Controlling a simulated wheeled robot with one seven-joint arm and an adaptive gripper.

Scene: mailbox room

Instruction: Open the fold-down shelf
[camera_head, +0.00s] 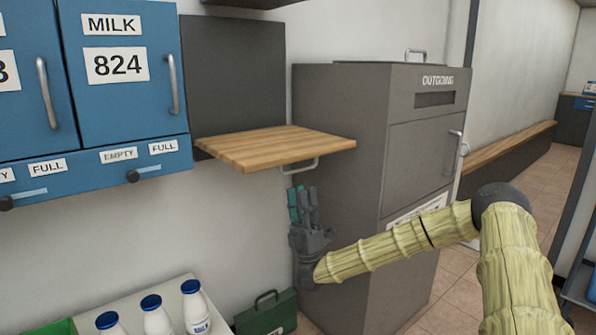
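The fold-down shelf (265,145) is a light wooden board. It stands out level from a dark grey wall panel (235,75), to the right of the blue cabinets. A metal bar handle (301,167) hangs below its front edge near the right corner. My gripper (303,192) is below that handle, fingers pointing up, in front of the grey outgoing box. Its fingertips look a little below the handle; whether they touch it is unclear. The fingers, grey with teal parts, overlap in this view, so their opening is hard to judge. Nothing is visible between them.
The grey outgoing box (340,130) stands close behind and right of my gripper. Blue milk cabinets (125,110) hang at the left. White milk bottles (155,318) stand on a light surface below. A green case (268,315) sits low beside it. Floor is clear at right.

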